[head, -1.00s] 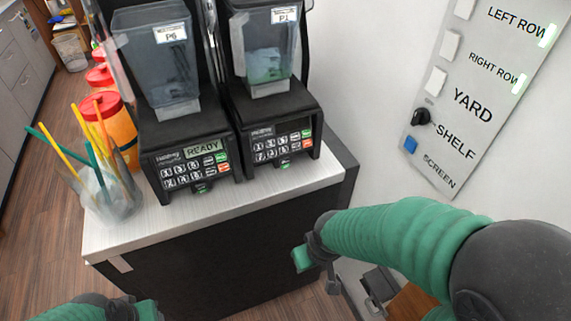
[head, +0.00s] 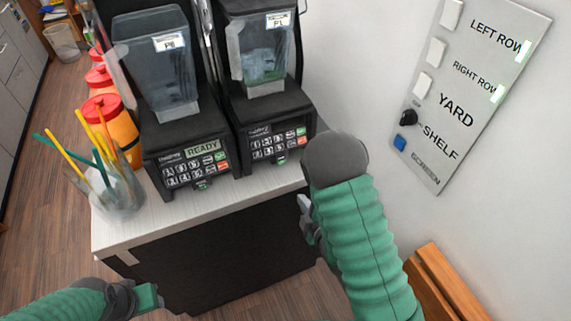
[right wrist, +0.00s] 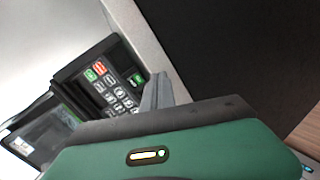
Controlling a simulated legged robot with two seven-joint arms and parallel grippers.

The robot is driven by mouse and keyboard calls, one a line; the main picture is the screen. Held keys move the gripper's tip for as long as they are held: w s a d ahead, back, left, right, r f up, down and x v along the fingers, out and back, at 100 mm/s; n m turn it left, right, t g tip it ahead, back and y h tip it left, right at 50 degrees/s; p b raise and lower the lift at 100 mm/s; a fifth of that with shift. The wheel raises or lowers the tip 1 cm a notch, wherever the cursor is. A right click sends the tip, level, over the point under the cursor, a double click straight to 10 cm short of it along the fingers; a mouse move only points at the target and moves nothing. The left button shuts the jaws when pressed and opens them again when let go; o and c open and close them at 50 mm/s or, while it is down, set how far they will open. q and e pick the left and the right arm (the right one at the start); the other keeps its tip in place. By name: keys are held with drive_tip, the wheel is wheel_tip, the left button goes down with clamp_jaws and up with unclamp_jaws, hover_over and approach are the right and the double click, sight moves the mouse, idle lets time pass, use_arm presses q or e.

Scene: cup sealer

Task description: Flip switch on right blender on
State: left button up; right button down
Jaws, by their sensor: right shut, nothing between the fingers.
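The right blender (head: 264,112) is black with a clear jar labelled P1, and stands on the counter. Its front has a keypad (head: 279,143) with green and red keys, and a small green switch (head: 280,161) below. No lit READY text shows on it. My right gripper (head: 306,220) is shut and empty, in front of the counter's front face, below and right of that keypad. In the right wrist view, its fingers (right wrist: 157,90) point towards a blender's keypad (right wrist: 108,85) and green switch (right wrist: 137,79); they overlap the view near its edge. My left gripper (head: 148,297) is low at left, its fingers unclear.
The left blender (head: 181,125) shows READY. A clear cup of straws (head: 118,190) and red-capped orange bottles (head: 108,115) stand left of it. A wall panel (head: 465,85) hangs at right. The counter's front strip (head: 220,198) is clear.

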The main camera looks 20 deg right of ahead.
drive_tip(key=r+n+t, duration=0.1)
drive_tip(key=s+r+n+t, duration=0.1)
drive_tip(key=n, duration=0.1)
drive_tip(key=r+n+y, duration=0.1)
drive_tip(key=shift+s+a+r+t+p, duration=0.2)
drive_tip(key=shift+s+t+p, duration=0.1)
drive_tip(key=shift+t+p, duration=0.1)
drive_tip(key=b, duration=0.8)
approach(282, 164)
drive_tip(key=shift+w+a+r, duration=0.1)
drive_tip(key=shift+w, duration=0.25)
drive_tip(key=w, duration=0.3)
drive_tip(key=w+f+p, duration=0.1)
drive_tip(key=w, duration=0.2)
drive_tip(key=shift+w+f, duration=0.1)
